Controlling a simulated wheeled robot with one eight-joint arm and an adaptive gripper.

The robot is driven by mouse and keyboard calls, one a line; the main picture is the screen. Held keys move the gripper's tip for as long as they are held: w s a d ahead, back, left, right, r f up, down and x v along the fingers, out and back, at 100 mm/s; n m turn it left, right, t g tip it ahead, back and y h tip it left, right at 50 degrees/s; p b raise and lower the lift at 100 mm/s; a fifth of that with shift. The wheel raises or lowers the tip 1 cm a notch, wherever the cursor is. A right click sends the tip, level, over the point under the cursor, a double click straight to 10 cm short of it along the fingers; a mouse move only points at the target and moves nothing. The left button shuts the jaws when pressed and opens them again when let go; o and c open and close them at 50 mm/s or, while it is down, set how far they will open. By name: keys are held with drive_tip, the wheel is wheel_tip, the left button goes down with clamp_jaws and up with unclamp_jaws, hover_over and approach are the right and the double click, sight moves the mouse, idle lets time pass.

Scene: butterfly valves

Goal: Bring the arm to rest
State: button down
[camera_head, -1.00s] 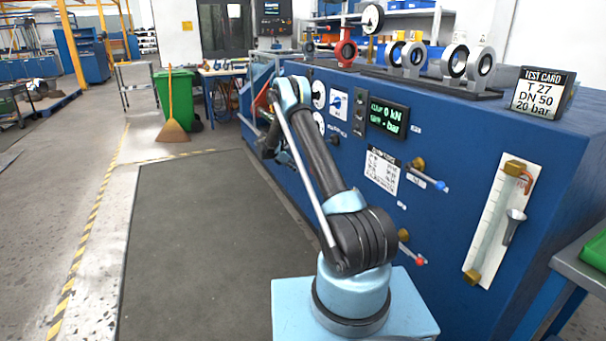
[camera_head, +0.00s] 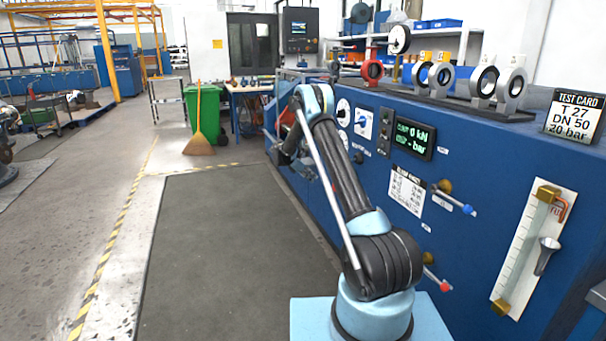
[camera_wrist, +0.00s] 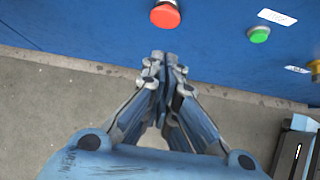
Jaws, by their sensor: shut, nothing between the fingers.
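My gripper (camera_wrist: 165,62) is shut and empty in the wrist view. Its fingertips meet just below a red push button (camera_wrist: 165,14) on the blue panel, and I cannot tell how far apart they are. A green button (camera_wrist: 258,34) is to the right. In the head view my arm is raised and bent, with its far end at the front of the blue test bench (camera_head: 470,170). The gripper is mostly hidden behind the arm there.
Valve rings (camera_head: 441,76) and a test card (camera_head: 573,115) stand on the bench. Handles with blue (camera_head: 467,209) and red (camera_head: 444,286) tips stick out of its front. The dark floor mat (camera_head: 215,260) is clear. A green bin (camera_head: 203,108) and broom (camera_head: 198,140) stand at the back.

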drive_tip(key=s+d+r+m+y, duration=0.15)
drive_tip(key=s+r, duration=0.25)
drive_tip(key=r, duration=0.4)
drive_tip(key=s+d+r+m+y, duration=0.1)
drive_tip(key=s+d+r+m, duration=0.25)
drive_tip(key=r, duration=0.45)
drive_tip(key=s+d+r+m+t+y, duration=0.1)
drive_tip(key=s+r+m, duration=0.25)
drive_tip(key=s, duration=0.65)
drive_tip(key=s+d+r+m+t+y, duration=0.1)
drive_tip(key=s+d+r+m+y, duration=0.3)
drive_tip(key=s, duration=0.6)
drive_tip(key=s+a+r+m+h, duration=0.1)
drive_tip(key=s+r+m, duration=0.1)
drive_tip(key=s+r, duration=0.65)
drive_tip(key=s+f+m+g, duration=0.1)
drive_tip(key=s+f+m, duration=0.1)
drive_tip(key=s+f, duration=0.4)
drive_tip(key=s+f+m+y, duration=0.1)
drive_tip(key=s+f, duration=0.5)
drive_tip(key=s, duration=1)
drive_tip(key=s+f+m+g+y, duration=0.1)
drive_tip(key=s+f+m, duration=0.2)
drive_tip(key=s+f, duration=0.3)
drive_tip(key=s, duration=0.5)
drive_tip(key=shift+s+a+f+m+g, duration=0.2)
drive_tip(key=shift+s+m+g, duration=0.1)
drive_tip(key=shift+s+m, duration=0.1)
drive_tip(key=shift+w+f, duration=0.15)
drive_tip(key=shift+w, duration=0.35)
